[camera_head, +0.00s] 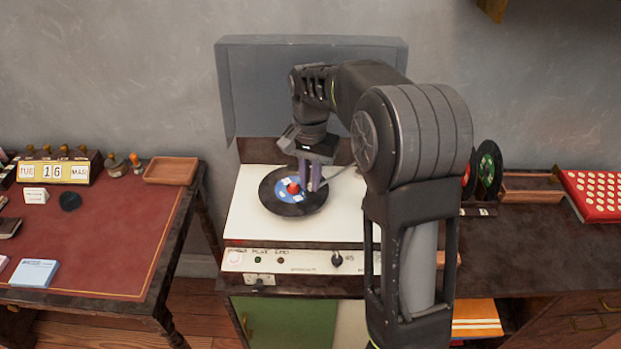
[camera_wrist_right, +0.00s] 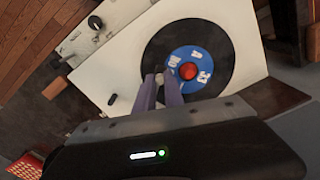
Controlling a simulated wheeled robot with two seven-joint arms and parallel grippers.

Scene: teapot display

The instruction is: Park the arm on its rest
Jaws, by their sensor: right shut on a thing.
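The record player (camera_head: 245,222) stands on the cabinet with its grey lid raised behind. A black record (camera_head: 275,200) with a blue label and a red centre lies on its deck; the record also shows in the wrist view (camera_wrist_right: 215,78). My right gripper (camera_head: 311,187) is over the right part of the record, beside the label, and is shut on the tonearm (camera_head: 338,173), a thin grey bar running up to the right. In the wrist view my fingertips (camera_wrist_right: 160,82) are close together near the label. The arm's rest is hidden behind my right arm. My left gripper is not in view.
The raised lid (camera_head: 270,90) stands close behind my wrist. The control panel (camera_head: 300,261) with a black knob (camera_head: 337,259) is in front. Upright records (camera_head: 489,165) and a red tray with white discs (camera_head: 598,190) are at right. A red-topped desk (camera_head: 110,245) is at left.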

